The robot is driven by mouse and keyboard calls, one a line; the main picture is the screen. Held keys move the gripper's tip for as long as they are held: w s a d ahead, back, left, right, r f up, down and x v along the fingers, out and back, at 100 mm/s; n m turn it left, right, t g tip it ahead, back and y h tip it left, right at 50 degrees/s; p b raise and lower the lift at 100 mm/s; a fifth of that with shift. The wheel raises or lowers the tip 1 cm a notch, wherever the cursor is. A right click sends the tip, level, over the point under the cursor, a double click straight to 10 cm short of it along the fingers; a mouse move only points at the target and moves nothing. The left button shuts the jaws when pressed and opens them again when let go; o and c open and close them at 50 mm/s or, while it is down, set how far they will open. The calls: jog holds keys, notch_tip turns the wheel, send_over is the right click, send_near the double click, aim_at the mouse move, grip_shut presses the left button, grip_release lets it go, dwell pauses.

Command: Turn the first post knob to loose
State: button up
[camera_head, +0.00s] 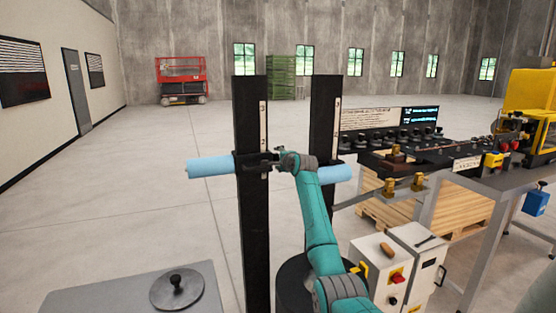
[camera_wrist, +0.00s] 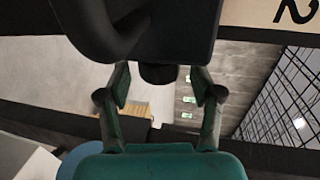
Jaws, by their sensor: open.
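Two black upright posts stand in the head view, a left post (camera_head: 252,225) and a right post (camera_head: 322,112). A light blue tube (camera_head: 210,166) runs level across them. My gripper (camera_head: 270,158) is at the left post, at tube height, on its right side. In the wrist view my gripper (camera_wrist: 160,82) is open, with one finger on each side of a dark rounded knob (camera_wrist: 158,74). Gaps show between the knob and both fingers. A black part of the mount (camera_wrist: 170,30) covers the top of that view. The knob's turn position cannot be told.
A workbench (camera_head: 465,180) with fittings stands to the right, with grey control boxes (camera_head: 375,270) below it. Open floor lies left of the posts.

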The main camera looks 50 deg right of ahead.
jog(key=shift+w+d+f, duration=0.1)
jog(key=shift+w+d, duration=0.2)
jog(key=shift+w, duration=0.2)
jog(key=c, duration=1.2)
jog(key=shift+o, duration=0.2)
jog(key=shift+f+t, duration=0.1)
jog(key=shift+t, duration=0.2)
jog(key=shift+a+f+t+h, duration=0.1)
jog(key=shift+t+h, duration=0.4)
jog(key=shift+t, duration=0.3)
jog(key=shift+w+a+t+h, duration=0.15)
jog(key=shift+t+h, duration=0.15)
jog(key=shift+t, duration=0.6)
jog(key=shift+h, duration=0.3)
